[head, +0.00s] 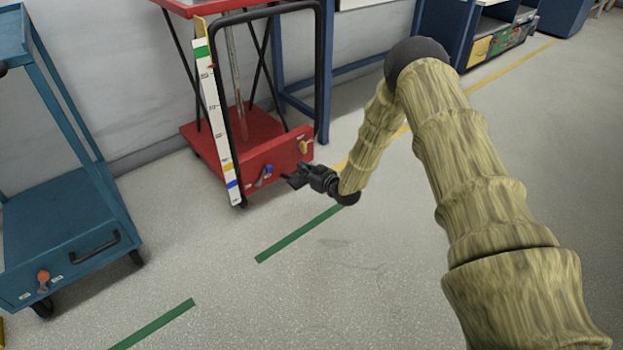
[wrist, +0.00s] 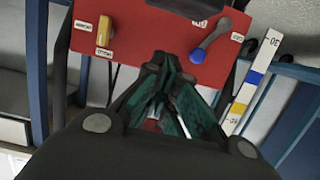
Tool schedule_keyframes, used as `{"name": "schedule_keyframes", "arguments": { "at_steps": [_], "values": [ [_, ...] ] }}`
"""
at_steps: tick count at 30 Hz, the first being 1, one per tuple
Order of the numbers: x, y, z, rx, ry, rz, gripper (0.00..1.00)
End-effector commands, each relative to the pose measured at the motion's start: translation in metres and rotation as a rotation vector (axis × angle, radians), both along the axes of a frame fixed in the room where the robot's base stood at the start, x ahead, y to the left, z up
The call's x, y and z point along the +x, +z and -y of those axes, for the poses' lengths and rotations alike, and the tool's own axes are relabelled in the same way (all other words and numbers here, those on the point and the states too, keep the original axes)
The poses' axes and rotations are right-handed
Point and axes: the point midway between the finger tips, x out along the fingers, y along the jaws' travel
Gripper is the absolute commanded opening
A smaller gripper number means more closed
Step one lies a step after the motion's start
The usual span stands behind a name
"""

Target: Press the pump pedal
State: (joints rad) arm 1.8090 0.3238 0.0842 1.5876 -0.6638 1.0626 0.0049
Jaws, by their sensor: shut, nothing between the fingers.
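A red cart base (head: 225,150) with a red front panel stands by the wall in the head view. The panel carries a yellow lever (head: 304,147) on the right and a lever with a blue end (head: 268,170) on the left. The yellow lever (wrist: 103,30) and the blue-ended lever (wrist: 200,55) also show in the wrist view, with small labels too small to read surely. I cannot tell which is the pump pedal. My gripper (head: 290,180) is shut and empty, just in front of the panel. Its fingertips (wrist: 165,65) point between the two levers, apart from both as far as I see.
A white scale strip (head: 217,120) and a black handle frame (head: 320,80) rise at the red cart. A blue cart (head: 70,230) stands at the left. Blue bench legs (head: 323,90) are behind. The floor in front is clear, with green line marks (head: 300,235).

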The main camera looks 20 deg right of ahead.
Motion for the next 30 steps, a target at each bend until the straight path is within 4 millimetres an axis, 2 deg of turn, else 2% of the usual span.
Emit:
{"name": "schedule_keyframes", "arguments": {
  "at_steps": [2, 6, 12, 26, 30],
  "values": [
    [0.013, -0.007, -0.005, 0.000, 0.000, 0.003, 0.00],
    [0.011, -0.026, -0.004, 0.000, -0.001, 0.000, 0.00],
    [0.012, -0.040, -0.004, 0.000, -0.001, 0.000, 0.00],
    [0.011, -0.043, -0.004, 0.000, -0.001, 0.000, 0.00],
    [0.013, -0.049, -0.015, 0.006, 0.012, 0.016, 0.00]
  ]
}}
